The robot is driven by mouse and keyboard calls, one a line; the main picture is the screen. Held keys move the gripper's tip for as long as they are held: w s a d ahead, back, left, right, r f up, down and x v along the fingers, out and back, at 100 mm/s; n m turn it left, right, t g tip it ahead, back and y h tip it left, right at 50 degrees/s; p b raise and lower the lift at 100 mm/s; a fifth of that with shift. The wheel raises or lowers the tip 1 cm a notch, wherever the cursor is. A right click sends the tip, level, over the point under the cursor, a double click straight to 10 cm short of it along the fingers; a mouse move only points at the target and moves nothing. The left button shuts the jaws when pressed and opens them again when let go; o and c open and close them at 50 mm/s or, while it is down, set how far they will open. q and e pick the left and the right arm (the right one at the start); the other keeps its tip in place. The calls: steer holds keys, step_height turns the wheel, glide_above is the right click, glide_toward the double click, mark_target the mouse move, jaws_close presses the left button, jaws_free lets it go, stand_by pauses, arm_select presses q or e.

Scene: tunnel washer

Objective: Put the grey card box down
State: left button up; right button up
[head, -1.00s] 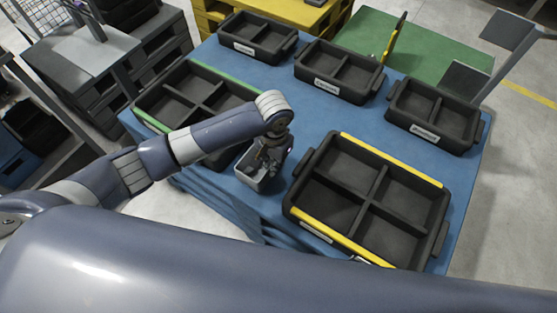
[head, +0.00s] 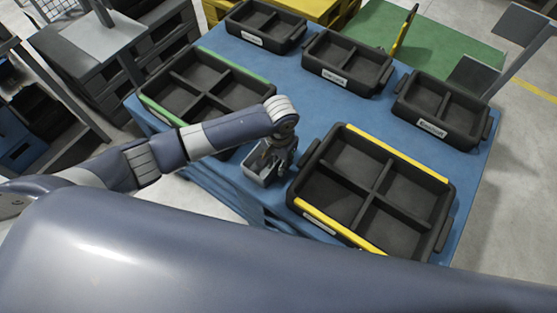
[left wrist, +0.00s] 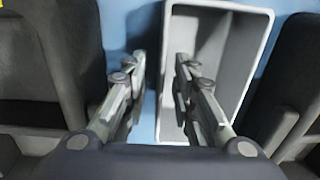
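The grey card box (head: 254,172) is a small open-topped box at the near edge of the blue table, between two black trays. It looks upright and rests on or very close to the tabletop; the exact contact is hidden. My left gripper (head: 268,155) points down over it. In the left wrist view the box (left wrist: 222,60) has an empty-looking inside. My left gripper (left wrist: 160,75) is open there, with one finger on each side of the box's left wall and a gap showing between fingers and wall. My right gripper is not in view.
A green-edged black tray (head: 203,92) stands to the left, a yellow-edged one (head: 372,190) close to the right. Smaller black trays (head: 265,27), (head: 345,62) and (head: 440,110) line the far side. Bare blue table (head: 290,85) shows in the middle.

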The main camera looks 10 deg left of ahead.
arm_select(q)
step_height(320, 180, up, 12)
steer(key=p, duration=0.1)
steer(key=shift+d+r, duration=0.15)
steer(key=shift+r, duration=0.05)
stand_by(0.3)
